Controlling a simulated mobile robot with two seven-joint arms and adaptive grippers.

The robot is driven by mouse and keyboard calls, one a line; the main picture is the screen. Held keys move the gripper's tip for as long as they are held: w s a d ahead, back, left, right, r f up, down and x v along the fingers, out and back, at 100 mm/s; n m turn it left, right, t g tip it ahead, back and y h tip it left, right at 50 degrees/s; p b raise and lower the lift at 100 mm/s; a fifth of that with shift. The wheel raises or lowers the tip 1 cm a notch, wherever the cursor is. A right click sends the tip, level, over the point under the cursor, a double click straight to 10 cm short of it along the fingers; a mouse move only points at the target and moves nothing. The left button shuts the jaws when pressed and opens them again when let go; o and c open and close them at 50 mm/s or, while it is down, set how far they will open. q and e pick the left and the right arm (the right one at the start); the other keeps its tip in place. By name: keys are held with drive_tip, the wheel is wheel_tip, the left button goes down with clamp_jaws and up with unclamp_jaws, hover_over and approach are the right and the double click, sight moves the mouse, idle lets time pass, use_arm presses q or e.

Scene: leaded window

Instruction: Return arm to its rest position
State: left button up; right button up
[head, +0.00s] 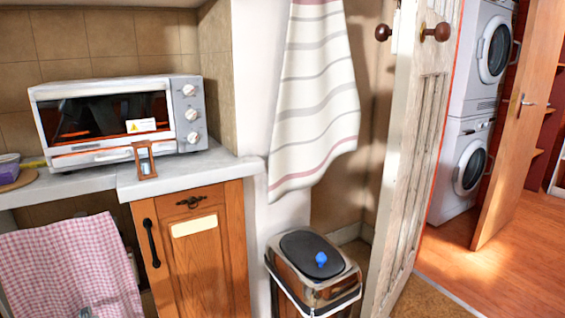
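Neither of my arms nor grippers can be made out in the head view. A small hourglass-like object with a brown frame (145,160) stands upright on the grey counter (190,174), in front of the toaster oven (103,120). A small blue object (321,259) sits on the dark lid of the metal bin (312,280). A small grey shape shows at the bottom edge by the checked cloth; I cannot tell what it is.
A wooden cabinet (198,255) stands under the counter. A pink checked cloth (72,265) hangs at the lower left. A striped towel (315,100) hangs above the bin. An open white door (415,150) is at the right. Stacked washing machines (468,120) stand beyond it.

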use_arm(q)
drive_tip(key=s+f+n+g+h, duration=0.3)
drive_tip(key=s+f+g, duration=0.2)
drive_tip(key=s+f, duration=1.7)
drive_tip(key=s+d+f+n+h, duration=0.1)
drive_tip(key=s+d+f+h, duration=0.1)
drive_tip(key=d, duration=0.9)
drive_tip(key=s+d+f+n+g+h, duration=0.1)
drive_tip(key=s+d+f+n+h, duration=0.1)
drive_tip(key=d, duration=0.9)
drive_tip(key=shift+s+f+h, duration=0.3)
drive_tip(key=shift+s+f, duration=0.5)
drive_tip(key=shift+s, duration=0.1)
drive_tip(key=shift+d, duration=0.1)
